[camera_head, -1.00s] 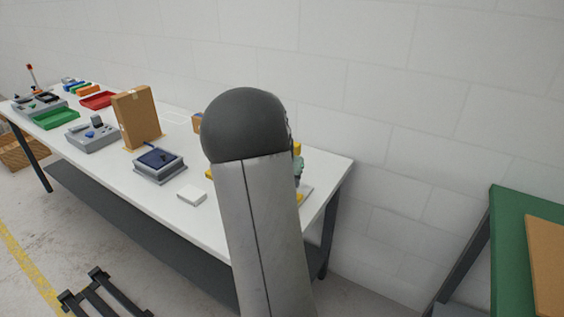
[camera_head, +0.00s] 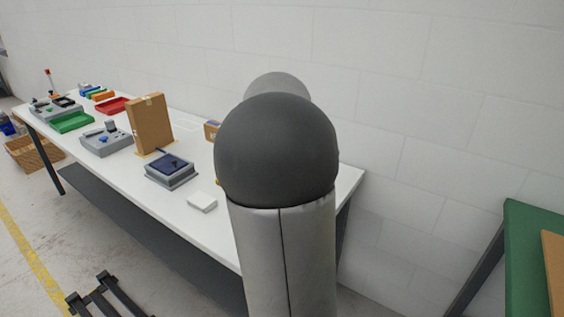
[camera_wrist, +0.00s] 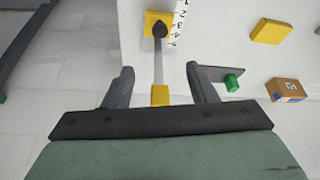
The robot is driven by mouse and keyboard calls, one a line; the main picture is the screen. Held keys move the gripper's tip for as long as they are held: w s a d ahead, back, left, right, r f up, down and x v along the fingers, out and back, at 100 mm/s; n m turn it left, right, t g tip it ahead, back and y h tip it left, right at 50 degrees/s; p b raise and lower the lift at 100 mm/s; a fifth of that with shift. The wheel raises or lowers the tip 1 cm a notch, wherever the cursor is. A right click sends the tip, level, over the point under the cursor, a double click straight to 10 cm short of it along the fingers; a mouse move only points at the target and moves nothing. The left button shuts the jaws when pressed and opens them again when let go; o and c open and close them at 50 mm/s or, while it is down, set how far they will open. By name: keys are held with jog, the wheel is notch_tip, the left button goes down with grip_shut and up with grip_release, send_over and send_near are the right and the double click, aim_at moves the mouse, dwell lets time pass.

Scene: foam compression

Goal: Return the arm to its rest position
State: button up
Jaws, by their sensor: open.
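My arm (camera_head: 280,160) stands upright in the middle of the head view and hides the right part of the table; my gripper is hidden there. In the wrist view my gripper (camera_wrist: 162,80) has its two dark fingers spread apart. A metal rod with a yellow block (camera_wrist: 160,95) at its near end shows between the fingers in the picture; I see no finger touching it. The rod runs to a yellow base (camera_wrist: 152,20) with a dark knob, beside a white ruler strip (camera_wrist: 177,22).
The white table (camera_head: 120,185) runs along the wall. It bears a cardboard box (camera_head: 151,124), a dark blue-topped device (camera_head: 170,170), a white block (camera_head: 202,201) and trays. The wrist view shows a yellow block (camera_wrist: 271,31), a green piece (camera_wrist: 231,82) and a small brown box (camera_wrist: 286,90).

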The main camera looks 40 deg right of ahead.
jog(key=s+a+f+n+y, duration=0.1)
jog(key=a+f+n+y, duration=0.15)
jog(key=a, duration=0.75)
jog(key=s+a+f+n+y, duration=0.1)
jog(key=a+n, duration=0.2)
jog(key=a, duration=0.7)
jog(key=s+a+f+n, duration=0.3)
jog(key=s+a+n, duration=0.1)
jog(key=s+a, duration=0.3)
jog(key=s+a+f+n+g, duration=0.1)
jog(key=s+a+f+n, duration=0.2)
jog(key=s+a, duration=0.4)
jog(key=a+n+y, duration=0.1)
jog(key=a, duration=0.2)
jog(key=shift+g, duration=0.3)
jog(key=shift+r, duration=0.1)
